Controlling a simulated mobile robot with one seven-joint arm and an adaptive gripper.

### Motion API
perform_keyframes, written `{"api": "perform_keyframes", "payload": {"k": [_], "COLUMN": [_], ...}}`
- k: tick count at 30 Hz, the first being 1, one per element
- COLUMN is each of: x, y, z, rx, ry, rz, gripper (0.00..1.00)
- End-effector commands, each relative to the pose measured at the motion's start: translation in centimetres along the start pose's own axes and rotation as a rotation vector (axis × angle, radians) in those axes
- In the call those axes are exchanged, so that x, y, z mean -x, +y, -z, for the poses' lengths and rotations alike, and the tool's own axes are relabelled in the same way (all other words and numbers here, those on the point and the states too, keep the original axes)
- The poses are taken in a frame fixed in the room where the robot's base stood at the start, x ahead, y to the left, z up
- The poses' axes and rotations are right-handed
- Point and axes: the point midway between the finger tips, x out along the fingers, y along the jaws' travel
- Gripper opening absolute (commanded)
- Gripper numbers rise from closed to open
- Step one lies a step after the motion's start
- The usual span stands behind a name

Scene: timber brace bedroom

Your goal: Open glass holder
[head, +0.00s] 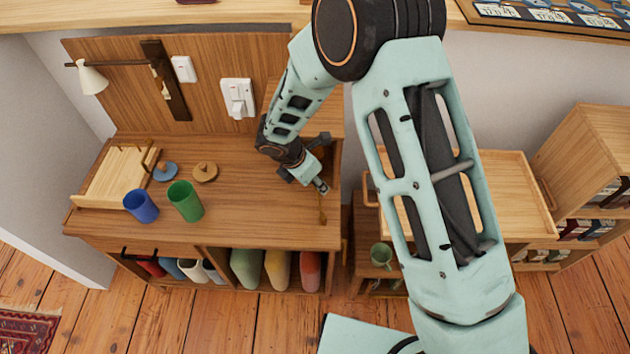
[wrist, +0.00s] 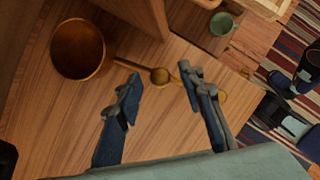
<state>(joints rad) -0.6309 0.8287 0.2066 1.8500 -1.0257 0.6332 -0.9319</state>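No part is plainly marked as the glass holder. A low open compartment at the lower left of the wooden cabinet, holding several coloured cylinders (head: 190,270), has a black bar handle (head: 138,256) at its upper front. My gripper (head: 320,186) is far to the right of this handle, over the right end of the cabinet top (head: 262,215). In the wrist view my gripper (wrist: 162,100) is open, its two dark fingers apart. A thin golden spoon-like piece (wrist: 160,76) shows beyond and between the fingertips; contact is not visible. The handle is outside the wrist view.
A blue cup (head: 141,207) and a green cup (head: 186,202) stand near the cabinet's front left edge. An amber bowl (wrist: 78,48) is near my gripper. A green mug (head: 381,255) sits lower right.

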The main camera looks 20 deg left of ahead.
Motion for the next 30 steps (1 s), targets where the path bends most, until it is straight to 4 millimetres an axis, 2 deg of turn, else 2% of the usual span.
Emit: {"api": "perform_keyframes", "payload": {"k": [7,17,30], "x": [-0.06,-0.05,-0.08], "y": [0.01,0.0,0.06], "z": [-0.02,-0.02,-0.13], "rx": [0.0,0.0,0.003], "ry": [0.0,0.0,0.0], "rz": [0.0,0.0,-0.002], "gripper": [0.35,0.0,0.0]}}
